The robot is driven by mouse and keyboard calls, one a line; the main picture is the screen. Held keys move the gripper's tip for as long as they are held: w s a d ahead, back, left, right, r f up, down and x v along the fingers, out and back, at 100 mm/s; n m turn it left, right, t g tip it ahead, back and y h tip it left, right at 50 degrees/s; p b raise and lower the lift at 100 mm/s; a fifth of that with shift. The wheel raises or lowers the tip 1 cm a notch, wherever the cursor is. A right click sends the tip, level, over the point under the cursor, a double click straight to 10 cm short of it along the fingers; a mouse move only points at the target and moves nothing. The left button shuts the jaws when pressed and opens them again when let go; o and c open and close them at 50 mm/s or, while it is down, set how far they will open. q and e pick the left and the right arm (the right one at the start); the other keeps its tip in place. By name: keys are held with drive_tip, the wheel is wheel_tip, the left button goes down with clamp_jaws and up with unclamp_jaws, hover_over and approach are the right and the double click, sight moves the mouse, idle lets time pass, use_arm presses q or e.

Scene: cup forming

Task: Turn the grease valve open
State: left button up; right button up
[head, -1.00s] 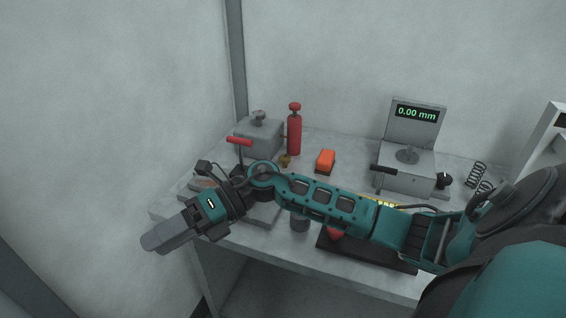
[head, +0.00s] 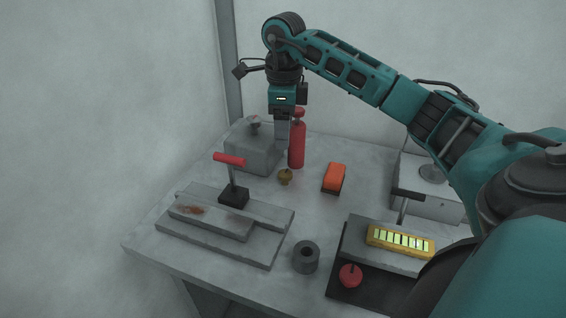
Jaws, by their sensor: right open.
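A grey box (head: 250,152) with a small grey knob (head: 254,122) on top stands at the back left of the table. A red bottle (head: 298,155) stands to its right, and a small brass-coloured piece (head: 285,177) is on the table in front of them. I cannot tell for certain which part is the grease valve. My right gripper (head: 282,146) is open and points down between the box and the bottle, covering part of both. I cannot tell whether it touches either. My left gripper is out of view.
An orange block (head: 335,177) lies right of the brass piece. A plate with a red-handled lever (head: 229,159) is at front left. A grey ring (head: 306,257), a yellow level (head: 400,241) and a red knob (head: 351,276) are at front. My right arm covers most of the gauge stand.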

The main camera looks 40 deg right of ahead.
sight(284, 173)
wheel_tip(284, 173, down, 13)
drive_tip(key=shift+r+b, duration=0.1)
drive_tip(key=shift+b, duration=0.55)
drive_tip(key=shift+c, duration=0.4)
drive_tip(key=c, duration=1)
drive_tip(key=shift+o, duration=0.2)
